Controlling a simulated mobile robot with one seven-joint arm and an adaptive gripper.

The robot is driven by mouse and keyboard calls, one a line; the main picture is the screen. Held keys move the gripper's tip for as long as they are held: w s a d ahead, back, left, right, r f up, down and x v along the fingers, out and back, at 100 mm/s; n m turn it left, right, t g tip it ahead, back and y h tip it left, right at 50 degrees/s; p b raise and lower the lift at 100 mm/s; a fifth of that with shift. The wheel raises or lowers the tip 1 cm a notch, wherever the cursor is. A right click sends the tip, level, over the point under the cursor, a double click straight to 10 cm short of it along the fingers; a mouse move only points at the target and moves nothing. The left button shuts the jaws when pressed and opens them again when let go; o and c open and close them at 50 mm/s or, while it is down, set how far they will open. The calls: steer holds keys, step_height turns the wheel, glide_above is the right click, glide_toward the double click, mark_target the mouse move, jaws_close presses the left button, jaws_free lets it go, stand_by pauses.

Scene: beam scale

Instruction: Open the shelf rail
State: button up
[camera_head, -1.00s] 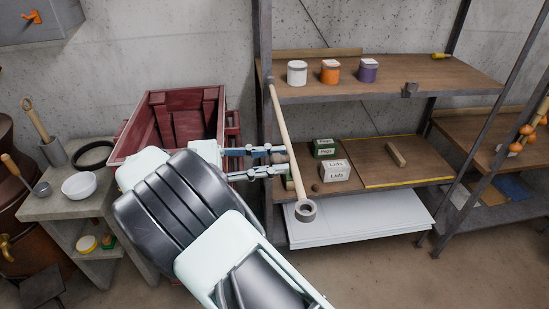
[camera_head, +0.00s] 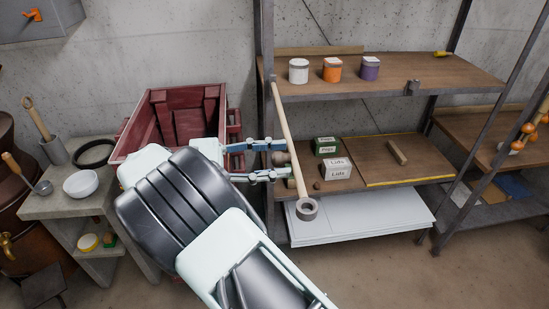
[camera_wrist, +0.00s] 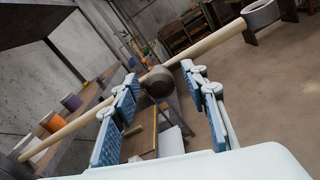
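The shelf rail, a pale wooden rod (camera_head: 287,125), runs from the shelf's left front post to a grey ring (camera_head: 307,209) at its near end. It points out away from the shelf front. In the wrist view the rod (camera_wrist: 205,45) crosses just beyond my fingertips, with a brown round knob (camera_wrist: 158,82) showing between them. My gripper (camera_head: 286,159) has its two fingers spread apart, one above the other in the head view, beside the rail and around the knob. Whether a finger touches the knob or rod cannot be told.
A small metal bracket (camera_head: 412,88) sits on the upper shelf's front edge, apart from the rail. White, orange and purple jars (camera_head: 333,69) stand on that shelf. Boxes (camera_head: 335,168) stand on the lower shelf. A red crate (camera_head: 150,105) and stone stand (camera_head: 50,207) are at left.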

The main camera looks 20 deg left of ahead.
steer(key=v, duration=0.7)
steer(key=shift+s+a, duration=0.15)
steer(key=shift+a, duration=0.05)
stand_by(0.8)
